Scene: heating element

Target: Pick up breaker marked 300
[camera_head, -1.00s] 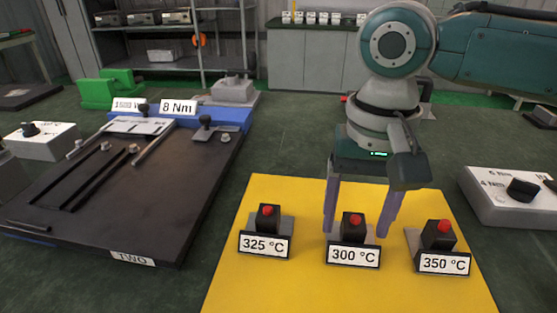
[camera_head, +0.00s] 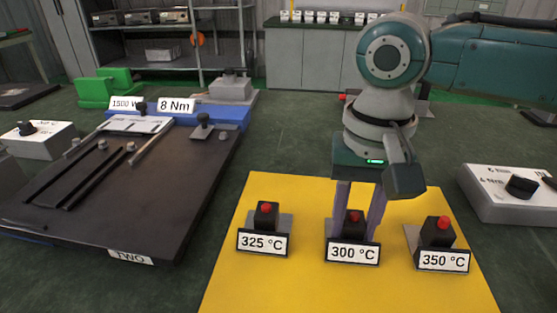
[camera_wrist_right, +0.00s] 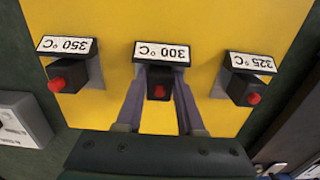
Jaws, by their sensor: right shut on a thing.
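The breaker marked 300 °C (camera_head: 354,217) is a small black block with a red button, behind its white label on the yellow mat (camera_head: 290,188). In the right wrist view it (camera_wrist_right: 159,82) sits between the fingers of my right gripper (camera_wrist_right: 159,95), which are shut on it from both sides. In the head view my right gripper (camera_head: 358,222) reaches down over it from behind. The breaker stands upright at its label and does not look lifted. My left gripper is not in view.
Breakers marked 325 °C (camera_head: 266,214) and 350 °C (camera_head: 437,231) stand close on either side on the same mat. A black board (camera_head: 150,205) lies to the left. A white box with a knob (camera_head: 500,205) is at the right.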

